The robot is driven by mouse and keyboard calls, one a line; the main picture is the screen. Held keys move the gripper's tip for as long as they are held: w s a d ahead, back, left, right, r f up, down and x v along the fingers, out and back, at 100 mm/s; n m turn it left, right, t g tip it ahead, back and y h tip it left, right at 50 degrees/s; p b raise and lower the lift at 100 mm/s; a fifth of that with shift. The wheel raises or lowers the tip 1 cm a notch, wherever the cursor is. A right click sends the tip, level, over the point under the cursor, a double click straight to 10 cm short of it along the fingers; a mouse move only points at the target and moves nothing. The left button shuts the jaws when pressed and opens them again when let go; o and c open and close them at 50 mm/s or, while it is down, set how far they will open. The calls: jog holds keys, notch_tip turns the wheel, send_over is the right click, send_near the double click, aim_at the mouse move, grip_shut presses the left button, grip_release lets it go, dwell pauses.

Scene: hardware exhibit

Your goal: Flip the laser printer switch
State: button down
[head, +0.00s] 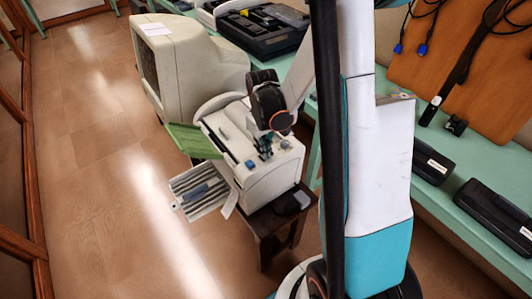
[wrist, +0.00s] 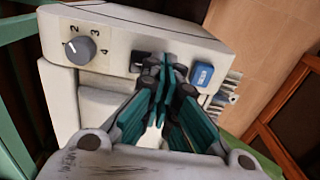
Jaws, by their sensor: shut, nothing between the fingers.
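The laser printer (head: 262,178) is an off-white box on a small dark stand, with a green flap (head: 193,141) open on its left. Its panel shows in the wrist view (wrist: 115,25), with a grey numbered dial (wrist: 79,51), a blue button (wrist: 202,75) and a dark switch-like part (wrist: 141,62) between them. The blue button also shows in the head view (head: 249,164). My gripper (head: 265,150) is shut and empty over the panel. Its teal fingertips (wrist: 164,66) are just right of the dark part and partly cover it. I cannot tell whether they touch it.
A beige monitor (head: 185,65) stands behind the printer at the left. A paper tray (head: 200,190) sticks out at the printer's front left. A green table (head: 455,190) with black cases (head: 495,212) runs along the right. The wooden floor (head: 100,180) at left is clear.

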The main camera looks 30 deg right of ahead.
jog(key=shift+r+p, duration=1.85)
jog(key=shift+r, duration=1.1)
jog(key=s+a+r+n+t+p, duration=0.1)
jog(key=s+a+r+t, duration=0.1)
jog(key=a+r, duration=0.45)
jog(key=s+a+r+t, duration=0.1)
jog(key=a+r, duration=0.3)
jog(key=r, duration=0.5)
jog(key=s+a+r+m+t+b, duration=0.1)
jog(key=s+a+r+t, duration=0.2)
jog(key=s, duration=0.7)
jog(key=shift+a+r+t, duration=0.4)
jog(key=shift+r+t, duration=0.2)
